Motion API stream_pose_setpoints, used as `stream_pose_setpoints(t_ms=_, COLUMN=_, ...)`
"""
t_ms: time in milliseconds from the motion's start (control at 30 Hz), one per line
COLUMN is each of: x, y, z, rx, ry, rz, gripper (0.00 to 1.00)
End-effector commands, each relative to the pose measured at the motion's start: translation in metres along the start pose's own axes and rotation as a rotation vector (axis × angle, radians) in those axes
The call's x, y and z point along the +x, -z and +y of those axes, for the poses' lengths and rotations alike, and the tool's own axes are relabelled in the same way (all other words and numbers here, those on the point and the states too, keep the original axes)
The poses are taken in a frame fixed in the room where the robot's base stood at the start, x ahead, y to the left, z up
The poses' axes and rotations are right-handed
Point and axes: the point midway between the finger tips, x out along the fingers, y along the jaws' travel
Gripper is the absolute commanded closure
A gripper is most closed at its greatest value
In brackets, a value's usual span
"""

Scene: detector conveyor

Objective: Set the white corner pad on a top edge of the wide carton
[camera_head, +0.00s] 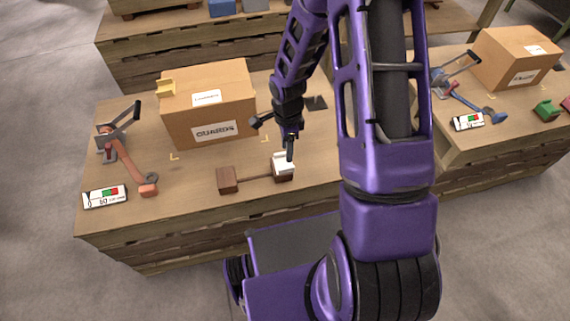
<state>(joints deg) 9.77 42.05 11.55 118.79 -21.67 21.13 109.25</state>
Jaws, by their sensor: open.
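The white corner pad (280,158) sits on the right-hand brown block (283,174) of a small two-block stand at the bench's front. My gripper (288,147) is open, pointing down, and directly at the pad; a dark finger overlaps the pad in the picture. I cannot tell whether it touches. The wide carton (178,127), brown and labelled GUARDS, stands closed on the bench behind and left of the pad. A yellow corner pad (166,88) sits on its top left edge. My arm hides part of the bench to the carton's right.
An orange clamp-like tool (121,157) and a white display device (105,196) lie left on the wooden bench (190,205). The other brown block (227,180) is joined by a rod. Another carton (500,58), a blue tool (490,115) and a green block (545,110) are on the right bench.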

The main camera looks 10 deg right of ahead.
Motion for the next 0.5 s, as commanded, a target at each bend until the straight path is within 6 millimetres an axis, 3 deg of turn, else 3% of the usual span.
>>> stream_pose_setpoints(t_ms=100, x=0.025, y=0.000, z=0.001, rx=-0.001, ry=-0.003, rz=0.000, gripper=0.53)
stream_pose_setpoints(t_ms=367, x=0.045, y=0.000, z=-0.001, rx=-0.001, ry=0.001, rz=0.000, gripper=0.53)
stream_pose_setpoints(t_ms=500, x=0.064, y=0.001, z=-0.001, rx=-0.001, ry=-0.003, rz=0.000, gripper=0.53)
